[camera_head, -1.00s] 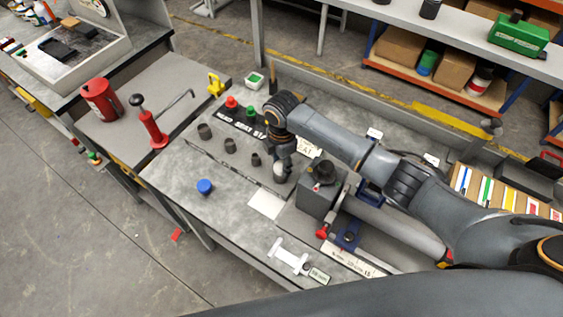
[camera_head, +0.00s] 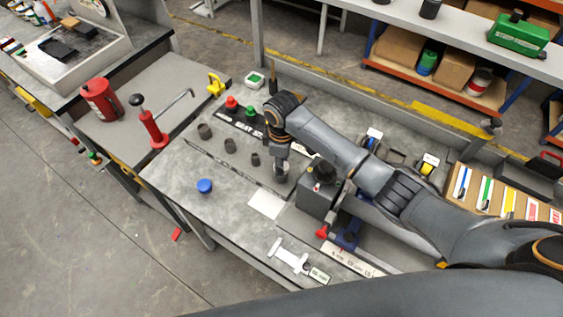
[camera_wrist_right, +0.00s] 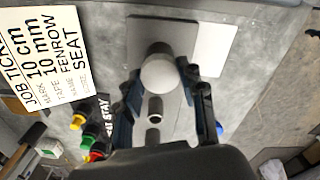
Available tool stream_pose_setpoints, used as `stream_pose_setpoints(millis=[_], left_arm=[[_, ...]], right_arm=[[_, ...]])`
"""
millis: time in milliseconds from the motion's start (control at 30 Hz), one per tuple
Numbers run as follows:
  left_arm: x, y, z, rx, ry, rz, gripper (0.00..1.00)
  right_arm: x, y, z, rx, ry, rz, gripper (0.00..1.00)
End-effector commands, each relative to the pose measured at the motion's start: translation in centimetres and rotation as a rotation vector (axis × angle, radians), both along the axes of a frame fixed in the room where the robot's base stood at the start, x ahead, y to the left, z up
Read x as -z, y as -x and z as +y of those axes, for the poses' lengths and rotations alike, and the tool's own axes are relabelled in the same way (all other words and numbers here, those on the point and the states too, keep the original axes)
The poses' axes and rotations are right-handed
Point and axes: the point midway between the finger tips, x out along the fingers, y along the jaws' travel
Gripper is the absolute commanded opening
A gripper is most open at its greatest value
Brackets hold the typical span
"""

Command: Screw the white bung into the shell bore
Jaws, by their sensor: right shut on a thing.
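My right gripper (camera_head: 282,166) points down over the grey bench, left of a grey block. In the wrist view its two dark fingers (camera_wrist_right: 163,88) stand on either side of a pale, round-topped piece, which looks like the white bung (camera_wrist_right: 160,73), and are shut on it. In the head view the bung (camera_head: 281,177) shows only in part under the gripper. A long grey cylinder (camera_head: 402,231), perhaps the shell, lies under my right arm and is partly hidden. I cannot make out its bore. My left gripper is not in view.
A blue cap (camera_head: 205,186), white paper (camera_head: 266,204) and white caliper-like tool (camera_head: 288,256) lie nearer the front.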

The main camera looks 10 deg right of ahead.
Motion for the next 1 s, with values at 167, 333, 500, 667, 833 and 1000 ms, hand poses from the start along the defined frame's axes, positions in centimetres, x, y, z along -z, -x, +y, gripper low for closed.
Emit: stream_pose_setpoints(millis=[167, 333, 500, 667, 833, 1000], left_arm=[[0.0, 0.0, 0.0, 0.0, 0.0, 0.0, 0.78], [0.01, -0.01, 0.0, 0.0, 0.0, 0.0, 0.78], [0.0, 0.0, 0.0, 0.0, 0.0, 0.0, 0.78], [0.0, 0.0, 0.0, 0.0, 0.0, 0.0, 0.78], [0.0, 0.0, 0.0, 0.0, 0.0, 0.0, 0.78], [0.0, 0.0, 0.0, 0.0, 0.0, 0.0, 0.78]], right_arm=[[0.04, 0.04, -0.02, 0.005, 0.001, 0.001, 0.1], [0.07, 0.09, 0.05, 0.063, 0.0, 0.002, 0.1], [0.07, 0.1, 0.07, 0.29, -0.001, 0.003, 0.1], [0.07, 0.08, 0.06, 0.401, -0.001, 0.002, 0.1], [0.06, 0.08, 0.02, 0.405, 0.001, 0.002, 0.1], [0.06, 0.07, 0.02, 0.403, 0.001, 0.002, 0.46]])
